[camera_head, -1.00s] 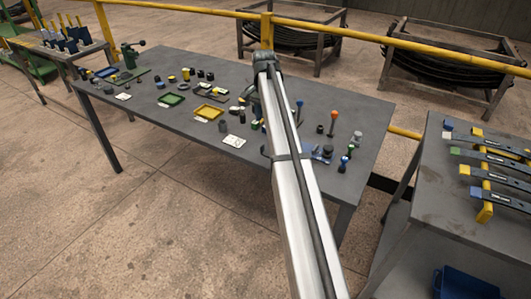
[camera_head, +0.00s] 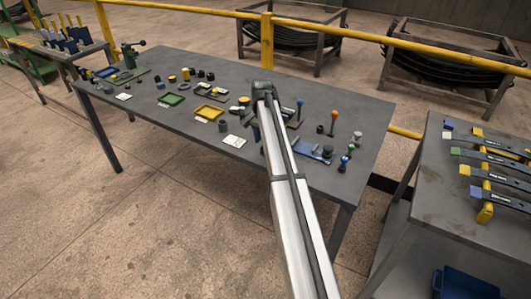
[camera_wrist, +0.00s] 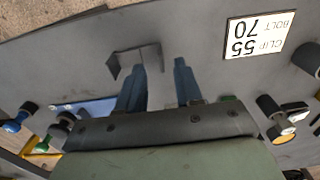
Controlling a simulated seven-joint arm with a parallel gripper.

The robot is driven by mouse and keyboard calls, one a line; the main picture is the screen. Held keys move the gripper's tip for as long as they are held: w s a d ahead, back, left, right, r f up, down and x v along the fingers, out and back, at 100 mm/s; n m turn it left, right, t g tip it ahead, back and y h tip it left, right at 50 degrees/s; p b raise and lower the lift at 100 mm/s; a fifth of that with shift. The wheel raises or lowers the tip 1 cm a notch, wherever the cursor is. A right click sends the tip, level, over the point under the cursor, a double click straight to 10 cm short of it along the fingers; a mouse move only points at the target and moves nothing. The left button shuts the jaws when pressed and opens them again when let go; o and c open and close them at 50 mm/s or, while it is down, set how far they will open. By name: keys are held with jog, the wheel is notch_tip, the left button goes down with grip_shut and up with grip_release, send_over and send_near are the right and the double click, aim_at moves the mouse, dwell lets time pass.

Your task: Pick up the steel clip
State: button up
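The steel clip (camera_wrist: 148,51) is a thin grey bent sheet with upturned ends.
A white card reading "CLIP 55 BOLT 70" (camera_wrist: 258,37) lies right of the clip. Black cylinders and knobbed parts crowd both sides. In the head view, trays, including a yellow one (camera_head: 195,112), stand left of my arm, and blue and orange knobs (camera_head: 334,115) stand right.

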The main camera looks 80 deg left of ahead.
jog(key=shift+f, duration=1.9)
jog(key=shift+c, duration=0.5)
grip_shut()
